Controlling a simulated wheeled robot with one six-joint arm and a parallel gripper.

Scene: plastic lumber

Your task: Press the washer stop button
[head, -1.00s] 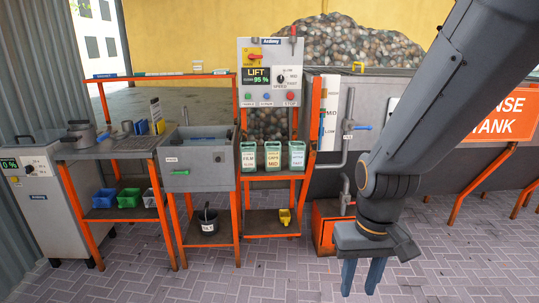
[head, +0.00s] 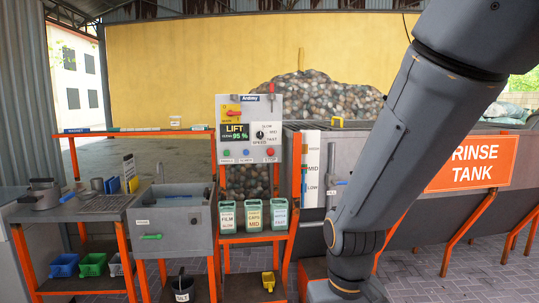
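A grey control panel (head: 237,106) stands upright at the middle of the head view, with a dark LIFT display (head: 232,133) reading 95 %. Along its lower edge are a green button (head: 226,153), a blue button (head: 248,152) and a red button (head: 270,151) whose label appears to read STOP. No label with the word washer is readable. My arm comes down at the right, and its wrist is cut off by the bottom edge. My gripper fingers are out of frame, so nothing shows my gripper at the panel.
Green labelled jugs (head: 253,217) stand on a shelf below the panel. A grey sink (head: 168,225) and a bench with blue and green bins (head: 92,265) are to the left. The rinse tank sign (head: 475,163) is at the right, behind my arm. A yellow scoop (head: 268,280) lies low.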

